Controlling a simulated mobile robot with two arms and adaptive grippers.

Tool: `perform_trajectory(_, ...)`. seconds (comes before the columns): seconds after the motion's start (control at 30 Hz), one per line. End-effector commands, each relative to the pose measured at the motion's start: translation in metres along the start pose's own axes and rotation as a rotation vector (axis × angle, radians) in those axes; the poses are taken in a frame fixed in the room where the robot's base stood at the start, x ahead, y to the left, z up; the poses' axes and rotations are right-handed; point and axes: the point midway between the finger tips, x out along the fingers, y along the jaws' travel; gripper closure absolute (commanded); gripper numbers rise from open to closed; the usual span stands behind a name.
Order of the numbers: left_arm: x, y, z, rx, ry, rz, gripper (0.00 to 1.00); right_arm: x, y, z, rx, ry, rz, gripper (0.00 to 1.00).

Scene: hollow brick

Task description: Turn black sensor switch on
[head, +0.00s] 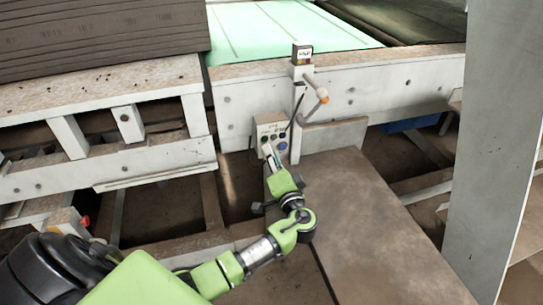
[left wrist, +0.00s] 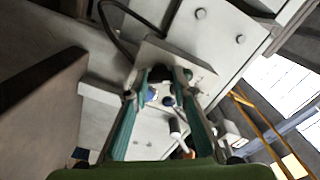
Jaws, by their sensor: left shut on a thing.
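A light control panel (head: 272,130) with several small dark buttons or switches and a blue button (head: 282,146) is fixed to the white frame. My left gripper (head: 266,146) reaches the lower left part of this panel. In the left wrist view the two teal fingers of my left gripper (left wrist: 159,80) are on either side of a black switch (left wrist: 160,72) on the panel (left wrist: 192,70). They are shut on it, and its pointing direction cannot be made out. A blue button (left wrist: 152,95) shows between the fingers. My right gripper is not in view.
A brown slab (head: 370,225) lies at the right. A grey upright panel (head: 495,150) stands at the far right. Stacked dark boards (head: 100,40) are upper left.

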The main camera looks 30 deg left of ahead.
Motion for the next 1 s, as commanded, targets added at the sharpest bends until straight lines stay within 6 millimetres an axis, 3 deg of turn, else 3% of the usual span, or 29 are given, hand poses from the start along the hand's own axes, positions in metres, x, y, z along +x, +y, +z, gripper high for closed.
perform_trajectory(0.37, -0.001, 0.0, -0.001, 0.201, 0.001, 0.001, 0.98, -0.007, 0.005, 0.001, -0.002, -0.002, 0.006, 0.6)
perform_trajectory(1.0, 0.0, 0.0, -0.001, 0.785, 0.001, 0.001, 0.98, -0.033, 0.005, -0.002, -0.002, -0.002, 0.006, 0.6)
